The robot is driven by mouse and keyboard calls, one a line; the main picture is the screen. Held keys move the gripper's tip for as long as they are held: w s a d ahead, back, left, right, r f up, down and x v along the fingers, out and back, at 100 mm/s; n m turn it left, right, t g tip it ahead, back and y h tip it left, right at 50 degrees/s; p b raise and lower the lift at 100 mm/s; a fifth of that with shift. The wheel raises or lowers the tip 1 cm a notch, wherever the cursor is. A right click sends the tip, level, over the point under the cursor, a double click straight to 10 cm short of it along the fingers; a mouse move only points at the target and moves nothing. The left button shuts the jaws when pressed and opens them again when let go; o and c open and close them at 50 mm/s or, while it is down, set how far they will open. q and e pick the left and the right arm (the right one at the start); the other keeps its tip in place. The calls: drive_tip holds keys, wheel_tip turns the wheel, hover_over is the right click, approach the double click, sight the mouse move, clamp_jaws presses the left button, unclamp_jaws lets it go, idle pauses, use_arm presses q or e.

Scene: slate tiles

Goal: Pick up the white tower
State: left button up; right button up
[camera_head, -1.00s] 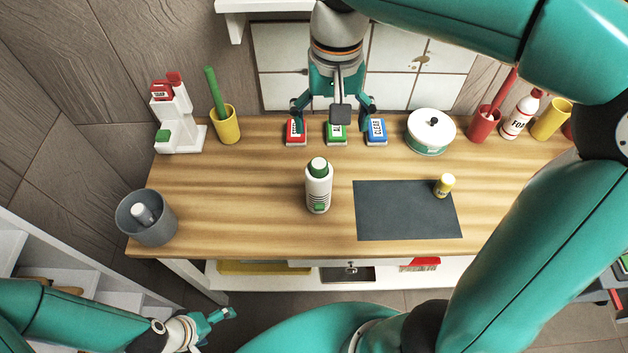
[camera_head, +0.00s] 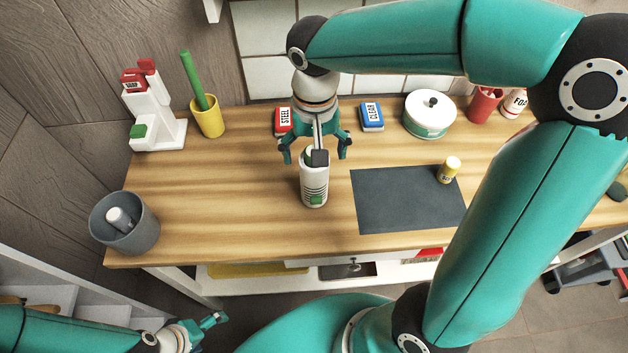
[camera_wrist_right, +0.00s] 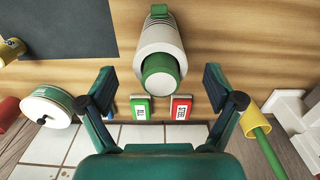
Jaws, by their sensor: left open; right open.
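The white tower (camera_head: 314,186), an upright white cylinder with dark bands, a green cap and a green patch low on its front, stands mid-table. It also shows in the right wrist view (camera_wrist_right: 158,38), its green cap facing the camera. My right gripper (camera_head: 315,153) is open, with its fingers spread to either side of the tower's top in the head view and partly covering the cap. In the wrist view both fingers (camera_wrist_right: 160,85) stand apart from the tower, with clear gaps. My left gripper (camera_head: 206,330) is open and empty at the lower left, away from the table.
Behind the tower are a red box (camera_head: 283,121), a blue box (camera_head: 372,116) and a green box (camera_wrist_right: 140,109). A dark mat (camera_head: 400,205) with a yellow jar (camera_head: 449,169) lies right. A grey bin (camera_head: 140,238) and white stepped stand (camera_head: 158,123) are left.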

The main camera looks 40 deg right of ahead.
sight(315, 182)
drive_tip(key=shift+w+f, duration=0.15)
drive_tip(key=shift+f, duration=3.15)
drive_tip(key=shift+c, duration=0.4)
drive_tip(key=c, duration=1.2)
drive_tip(key=shift+c, duration=0.2)
drive_tip(key=shift+r, duration=0.2)
